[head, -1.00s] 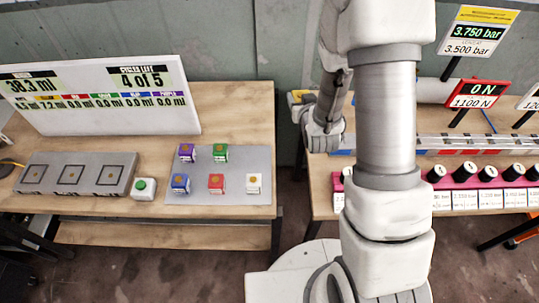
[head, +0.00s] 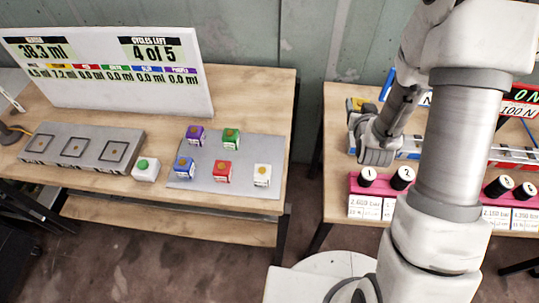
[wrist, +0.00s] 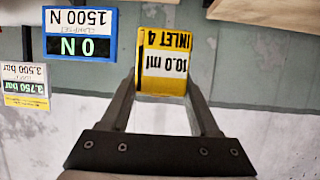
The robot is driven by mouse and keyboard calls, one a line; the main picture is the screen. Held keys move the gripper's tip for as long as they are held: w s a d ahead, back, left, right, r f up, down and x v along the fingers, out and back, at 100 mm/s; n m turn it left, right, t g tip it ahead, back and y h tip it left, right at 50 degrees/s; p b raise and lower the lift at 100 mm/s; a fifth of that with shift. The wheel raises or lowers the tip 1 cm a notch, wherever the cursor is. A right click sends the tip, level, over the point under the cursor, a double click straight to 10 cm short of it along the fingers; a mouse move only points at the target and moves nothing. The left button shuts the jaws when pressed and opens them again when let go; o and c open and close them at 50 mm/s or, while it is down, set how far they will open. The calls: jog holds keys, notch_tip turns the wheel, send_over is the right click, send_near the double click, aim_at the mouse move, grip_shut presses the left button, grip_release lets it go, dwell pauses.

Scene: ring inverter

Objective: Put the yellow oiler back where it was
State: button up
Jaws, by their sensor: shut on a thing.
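The yellow oiler (wrist: 163,62) is between the two fingers of my gripper (wrist: 162,100) in the wrist view. Its white label reads "10.0 ml" and "INLET 4", upside down. My gripper is shut on it. In the head view, a small yellow patch (head: 357,103) shows beside my wrist, over the left end of the right table; it seems to be the oiler, mostly hidden by my arm. On the left table, a grey pad (head: 215,188) bears purple (head: 195,136), green (head: 231,139), blue (head: 183,167), red (head: 222,172) and white (head: 262,175) oilers. The pad's back right corner is bare.
A grey block with three square marks (head: 79,150) and a green button box (head: 146,170) stand left of the pad. A white display board (head: 110,75) stands behind. A pink rack (head: 370,187) with black knobs lies on the right table. A gap separates the tables.

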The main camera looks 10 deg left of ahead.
notch_tip(320, 180, down, 18)
jog(key=a+b, duration=0.1)
jog(key=b, duration=1.6)
jog(key=s+a+r+n+g+y+b, duration=0.1)
jog(key=s+a+r+n+y+b, duration=0.3)
jog(key=a, duration=0.4)
jog(key=s+a+r+n+y+b, duration=0.1)
jog(key=s+a+r+y+b, duration=0.15)
jog(key=a+r+b, duration=0.4)
jog(key=shift+h, duration=0.25)
jog(key=w+a+f+b, duration=0.1)
jog(key=w+a+f, duration=0.1)
jog(key=a, duration=0.1)
jog(key=w+a+f+b, duration=0.1)
jog(key=w+a+f, duration=0.1)
jog(key=a+f, duration=0.1)
jog(key=w+a+f, duration=0.2)
jog(key=a, duration=0.1)
jog(key=shift+w+a+f+b, duration=0.25)
jog(key=shift+a+f+b, duration=0.15)
jog(key=shift+f+b, duration=0.7)
jog(key=shift+f, duration=1.25)
jog(key=shift+f, duration=0.15)
jog(key=o, duration=1.5)
jog(key=shift+c, duration=0.2)
